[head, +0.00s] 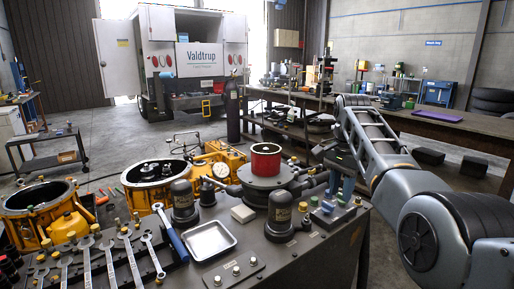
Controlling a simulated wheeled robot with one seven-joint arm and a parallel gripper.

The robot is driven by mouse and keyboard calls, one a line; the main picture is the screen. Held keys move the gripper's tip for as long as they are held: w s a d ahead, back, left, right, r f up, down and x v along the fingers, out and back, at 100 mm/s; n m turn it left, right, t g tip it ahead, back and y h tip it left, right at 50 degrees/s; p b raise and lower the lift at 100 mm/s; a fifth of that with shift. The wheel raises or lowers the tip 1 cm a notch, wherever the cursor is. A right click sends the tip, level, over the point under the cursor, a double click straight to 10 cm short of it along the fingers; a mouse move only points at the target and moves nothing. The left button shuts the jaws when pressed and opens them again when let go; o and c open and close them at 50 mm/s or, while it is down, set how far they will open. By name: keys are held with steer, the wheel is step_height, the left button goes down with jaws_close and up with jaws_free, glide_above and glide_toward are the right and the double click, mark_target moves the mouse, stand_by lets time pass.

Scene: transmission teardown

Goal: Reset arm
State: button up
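My arm (400,180) enters from the right edge, rises over the near table and bends at its far end. Dark and blue parts (338,185) below that bend, at the table's right end, may be my gripper. They are small and crowded by other parts, so I cannot tell its fingers apart or whether they hold anything.
The near table (285,262) is crowded: a row of wrenches (110,258), a silver tray (209,240), yellow housings (140,195) and a red-topped cylinder (266,160). A long bench (440,125) stands behind my arm. Open floor (120,140) lies back left, before a white truck (190,55).

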steer(key=s+d+f+n+t, duration=0.15)
steer(key=s+f, duration=0.25)
steer(key=f, duration=0.8)
steer(key=s+f+n+t, duration=0.1)
steer(key=s+f+t, duration=0.15)
steer(key=f, duration=1.05)
steer(key=s+f+n+t, duration=0.1)
steer(key=s+f+t, duration=0.1)
steer(key=s+f, duration=0.6)
steer(key=s+f+n+t, duration=0.1)
steer(key=s+f+n, duration=0.15)
steer(key=s, duration=0.95)
steer(key=s+r+n+t, duration=0.1)
steer(key=s+r+t, duration=0.15)
steer(key=s, duration=0.75)
steer(key=s+r+n+t, duration=0.1)
steer(key=s+r, duration=0.2)
steer(key=s, duration=0.8)
steer(key=s+a+r+n+t, duration=0.1)
steer(key=s+r+t, duration=0.1)
steer(key=s+r, duration=0.5)
steer(key=s+r+n+t, duration=0.2)
steer(key=s+r, duration=0.5)
steer(key=r, duration=0.8)
steer(key=shift+s+a+r, duration=0.25)
steer(key=shift+a+r, duration=0.05)
steer(key=shift+a, duration=0.1)
